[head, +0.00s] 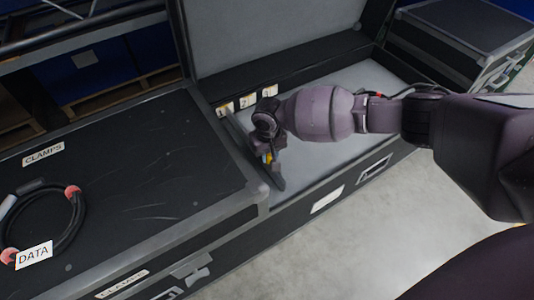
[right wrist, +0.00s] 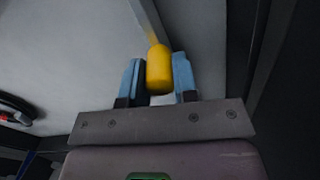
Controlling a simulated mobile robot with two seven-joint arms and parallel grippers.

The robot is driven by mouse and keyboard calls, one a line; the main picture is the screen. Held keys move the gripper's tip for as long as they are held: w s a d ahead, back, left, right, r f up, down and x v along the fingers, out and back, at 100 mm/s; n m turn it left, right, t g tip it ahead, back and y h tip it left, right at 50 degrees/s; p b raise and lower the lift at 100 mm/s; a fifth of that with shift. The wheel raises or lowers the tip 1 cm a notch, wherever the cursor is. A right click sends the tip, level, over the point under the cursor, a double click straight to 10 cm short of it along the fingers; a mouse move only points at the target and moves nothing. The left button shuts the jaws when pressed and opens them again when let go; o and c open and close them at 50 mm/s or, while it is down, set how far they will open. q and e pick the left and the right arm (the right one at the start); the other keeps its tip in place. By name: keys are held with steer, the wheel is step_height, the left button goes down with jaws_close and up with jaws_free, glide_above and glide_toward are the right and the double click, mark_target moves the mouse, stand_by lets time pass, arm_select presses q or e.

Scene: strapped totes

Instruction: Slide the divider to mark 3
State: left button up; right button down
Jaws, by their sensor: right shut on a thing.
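The divider (head: 239,139) is a thin dark panel standing across the left end of the open grey-lined case (head: 335,133). Its far end is near the leftmost of three small pale mark labels on the back edge: a left label (head: 224,109), a middle one that looks like 2 (head: 244,101), and a right one (head: 270,90). My right gripper (head: 268,160) is down in the case at the divider. In the right wrist view its blue fingers (right wrist: 160,80) are shut on the yellow handle (right wrist: 159,69). My right arm hides part of the case floor. My left gripper is out of view.
A closed black case labelled CLAMPS (head: 130,165) adjoins on the left, with a coiled dark cable (head: 75,215) tagged DATA on it. The case's raised lid (head: 270,30) stands behind. Another dark case (head: 465,28) is at back right. The case floor right of the divider looks clear.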

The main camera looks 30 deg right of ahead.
steer(key=d, duration=0.6)
steer(key=d+p, duration=0.1)
steer(key=d, duration=0.5)
steer(key=w+d, duration=0.1)
steer(key=d, duration=0.5)
steer(key=shift+d+f, duration=0.15)
steer(key=shift+d, duration=0.2)
steer(key=shift+w+d, duration=0.1)
steer(key=shift+d, duration=0.5)
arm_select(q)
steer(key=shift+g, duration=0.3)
arm_select(e)
steer(key=shift+d, duration=0.1)
steer(key=c, duration=0.9)
jaws_free()
steer(key=shift+d, duration=0.15)
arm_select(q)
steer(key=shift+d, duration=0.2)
arm_select(e)
steer(key=shift+w, duration=0.1)
